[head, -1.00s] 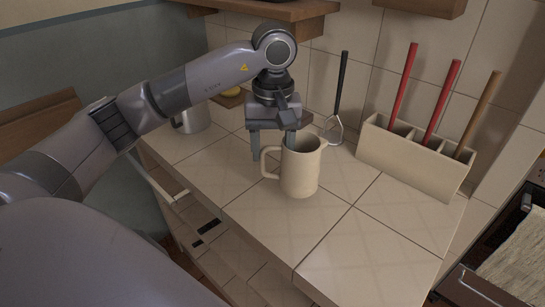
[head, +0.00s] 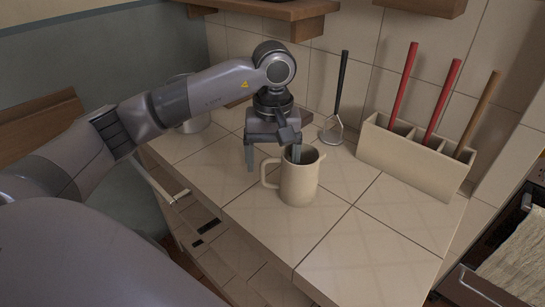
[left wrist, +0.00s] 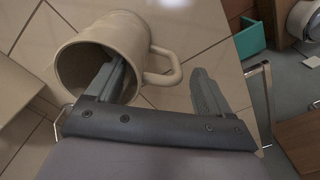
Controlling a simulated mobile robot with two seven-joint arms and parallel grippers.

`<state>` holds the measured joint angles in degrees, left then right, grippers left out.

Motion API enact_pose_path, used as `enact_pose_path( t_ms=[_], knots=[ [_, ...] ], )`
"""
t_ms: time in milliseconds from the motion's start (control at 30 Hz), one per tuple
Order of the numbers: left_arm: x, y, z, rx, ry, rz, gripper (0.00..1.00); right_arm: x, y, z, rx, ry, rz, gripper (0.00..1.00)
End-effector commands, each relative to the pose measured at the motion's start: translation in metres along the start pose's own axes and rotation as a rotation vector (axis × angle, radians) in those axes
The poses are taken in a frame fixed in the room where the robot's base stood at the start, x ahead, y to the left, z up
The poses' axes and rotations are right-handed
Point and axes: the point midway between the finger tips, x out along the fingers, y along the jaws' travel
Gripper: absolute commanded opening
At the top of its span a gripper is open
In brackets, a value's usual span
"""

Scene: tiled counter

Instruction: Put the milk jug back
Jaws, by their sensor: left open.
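The cream milk jug (head: 299,181) stands upright on the tiled counter, its handle to the left and its spout to the right in the head view. My left gripper (head: 273,163) is open above it, pointing down. One finger reaches inside the jug's mouth and the other is outside, on the handle side. The left wrist view shows the jug (left wrist: 118,38) with one finger of the left gripper (left wrist: 160,88) in its opening and the other beyond the handle. The jug wall lies between the fingers; contact cannot be told. My right gripper is not in view.
A cream holder (head: 414,160) with red- and brown-handled tools stands at the back right. A whisk-like utensil (head: 333,128) leans on the wall behind the jug. A metal container (head: 193,122) stands at the back left. The counter's front right is clear.

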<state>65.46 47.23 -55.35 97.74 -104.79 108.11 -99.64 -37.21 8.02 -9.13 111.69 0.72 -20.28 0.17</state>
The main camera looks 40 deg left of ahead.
Motion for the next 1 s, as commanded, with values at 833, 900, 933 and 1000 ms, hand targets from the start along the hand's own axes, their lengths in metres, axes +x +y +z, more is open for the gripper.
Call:
enact_pose_path(
  t_ms=[833,900,933,1000],
  knots=[
    [-0.121,0.000,0.000,0.000,0.000,0.001,0.81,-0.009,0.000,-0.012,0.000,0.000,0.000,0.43],
    [-0.122,0.000,0.000,0.000,0.000,0.001,0.81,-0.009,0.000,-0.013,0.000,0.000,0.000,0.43],
    [-0.122,0.000,0.000,0.000,0.000,0.000,0.81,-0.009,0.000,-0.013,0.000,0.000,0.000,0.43],
    [-0.123,0.000,0.000,0.000,0.000,0.000,0.81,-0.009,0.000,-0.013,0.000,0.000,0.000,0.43]
  ],
)
